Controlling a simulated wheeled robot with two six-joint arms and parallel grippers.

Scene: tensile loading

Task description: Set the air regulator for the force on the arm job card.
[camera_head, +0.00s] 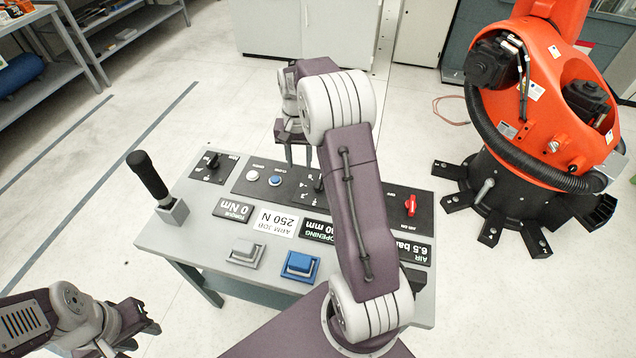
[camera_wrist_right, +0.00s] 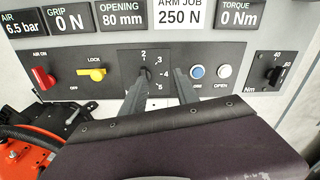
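The air regulator dial (camera_wrist_right: 146,74) is a dark knob on a black plate with a scale reading 2 to 5. It also shows in the head view (camera_head: 319,184). My right gripper (camera_wrist_right: 162,72) is open. Its left fingertip overlaps the knob in the right wrist view, and its right fingertip is over the plate's right edge. I cannot tell whether it touches. The knob's pointer is partly hidden. The arm job card (camera_wrist_right: 180,14) reads 250 N; it also shows in the head view (camera_head: 276,222). My left gripper (camera_head: 128,328) is away from the console, fingers apart.
Displays read air 6.5 bar (camera_wrist_right: 20,27), grip 0 N (camera_wrist_right: 69,21) and opening 80 mm (camera_wrist_right: 121,15). A red air switch (camera_wrist_right: 42,78), yellow lock switch (camera_wrist_right: 92,74), and blue (camera_wrist_right: 197,71) and white buttons flank the regulator. An orange robot arm (camera_head: 545,100) stands right of the console.

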